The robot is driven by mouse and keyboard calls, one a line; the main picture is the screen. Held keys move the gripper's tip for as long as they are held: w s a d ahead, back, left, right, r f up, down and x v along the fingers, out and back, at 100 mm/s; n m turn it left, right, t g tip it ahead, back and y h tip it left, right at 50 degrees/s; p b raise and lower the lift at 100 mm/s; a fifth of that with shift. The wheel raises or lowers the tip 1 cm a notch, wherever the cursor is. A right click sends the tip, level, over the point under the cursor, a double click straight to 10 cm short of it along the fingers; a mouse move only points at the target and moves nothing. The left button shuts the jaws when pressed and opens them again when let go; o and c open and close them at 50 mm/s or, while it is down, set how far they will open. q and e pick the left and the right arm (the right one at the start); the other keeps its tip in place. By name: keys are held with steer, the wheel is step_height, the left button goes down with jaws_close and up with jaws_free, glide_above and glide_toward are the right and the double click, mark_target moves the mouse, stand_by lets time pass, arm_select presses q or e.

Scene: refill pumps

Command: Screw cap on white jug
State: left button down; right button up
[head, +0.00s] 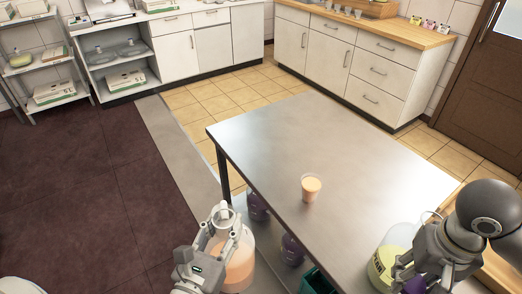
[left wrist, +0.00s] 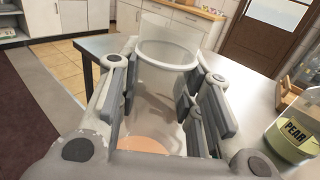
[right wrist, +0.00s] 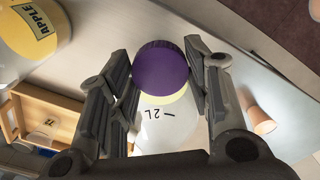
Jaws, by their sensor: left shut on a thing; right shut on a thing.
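A purple cap (right wrist: 160,66) shows between the fingertips of my right gripper (right wrist: 162,75) in the right wrist view, and the gripper is shut on it. A whitish jug (right wrist: 165,132) marked 2L shows just below the cap; I cannot tell whether the cap is seated on it. In the head view the right gripper (head: 418,275) is at the table's right front. My left gripper (head: 212,232) is shut on a clear, open-topped container (head: 242,262) with orange content. Its wide rim faces up in the left wrist view (left wrist: 168,52).
An orange-filled cup (head: 311,187) stands mid-table. A jug labelled PEAR (left wrist: 293,140) shows at the right of the left wrist view, and a yellow jug labelled APPLE (right wrist: 28,28) in the right wrist view. Purple containers (head: 292,248) stand under the table (head: 290,130). Its far part is clear.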

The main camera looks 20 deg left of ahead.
arm_select(q)
steer(key=w+d+m+g+h, duration=0.2)
steer(key=w+d+m+h, duration=0.1)
steer(key=d, duration=0.4)
steer(key=w+d+r+m+g+h, duration=0.1)
steer(key=w+d+m+g+h, duration=0.1)
steer(key=d+m+h, duration=0.3)
steer(key=shift+w+d+r+h, duration=0.15)
steer(key=shift+w+d+h, duration=0.35)
steer(key=shift+d+h, duration=0.9)
steer(key=shift+a+h, duration=0.35)
steer(key=shift+h, duration=0.05)
arm_select(e)
steer(key=w+a+r+n, duration=0.3)
steer(key=a+r, duration=0.4)
steer(key=a, duration=0.5)
steer(key=w+a+r+n, duration=0.3)
steer(key=a+r, duration=0.4)
steer(key=a, duration=0.4)
steer(key=shift+w+a+r+n, duration=0.25)
steer(key=shift+a+n, duration=0.05)
steer(key=shift+a, duration=0.05)
steer(key=shift+f, duration=2.05)
